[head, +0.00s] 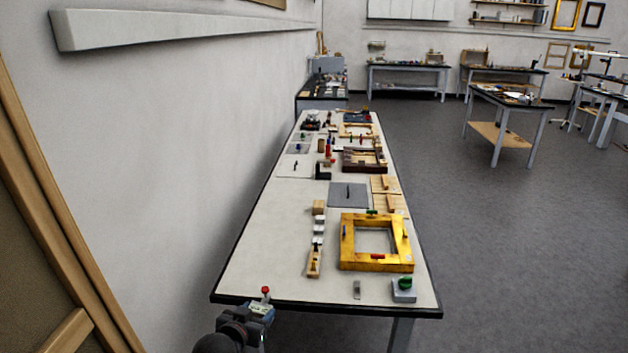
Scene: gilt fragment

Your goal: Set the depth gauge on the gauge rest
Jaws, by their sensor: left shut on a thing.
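My left gripper (260,307) is at the bottom of the head view, just off the near left edge of the worktable. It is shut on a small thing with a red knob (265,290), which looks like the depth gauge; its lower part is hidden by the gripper. I cannot tell for certain which piece is the gauge rest. Near the front of the table are a light wooden block (314,263), a small metal plate (357,290) and a grey block with a green top (403,290). My right gripper is out of view.
The long worktable (265,262) has bare room at its front left. A gilt frame (376,264) lies at its right, with a grey mat (348,195) and several tools and frame pieces beyond. A wall runs along the left; open floor lies right.

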